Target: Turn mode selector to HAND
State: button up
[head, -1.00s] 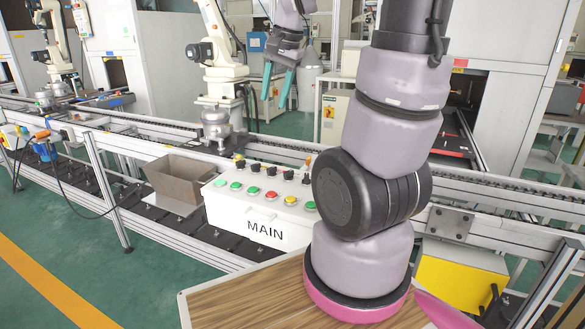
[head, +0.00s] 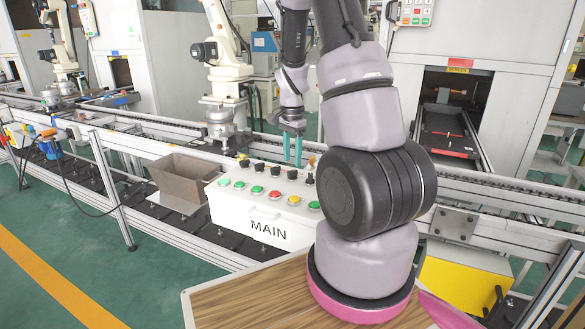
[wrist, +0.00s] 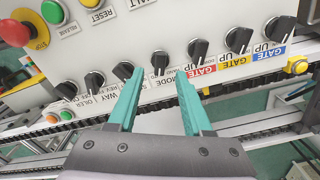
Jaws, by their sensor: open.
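The white MAIN control box (head: 225,207) stands on the conveyor frame in the head view. A row of black rotary selectors lines the panel. In the wrist view, the selector (wrist: 160,60) by the MODE lettering lies between and just beyond my fingertips. Its pointer setting is hard to read. My gripper (wrist: 154,74) is open, its two teal fingers apart with nothing between them. In the head view, my gripper (head: 292,163) points down, just above and behind the box's selector row. Contact with the selector cannot be told.
Other selectors (wrist: 199,47) sit close on both sides. A red emergency stop (wrist: 25,28) and coloured push buttons are on the same panel. An open metal bin (head: 185,180) stands left of the box. A wooden table (head: 240,300) is in front, and a white robot arm (head: 222,60) behind.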

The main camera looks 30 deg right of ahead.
aim_at(292, 171)
jog(key=shift+f, duration=2.1)
grip_shut()
jog(key=shift+n, duration=0.3)
jog(key=n, duration=0.8)
jog(key=shift+n, duration=0.4)
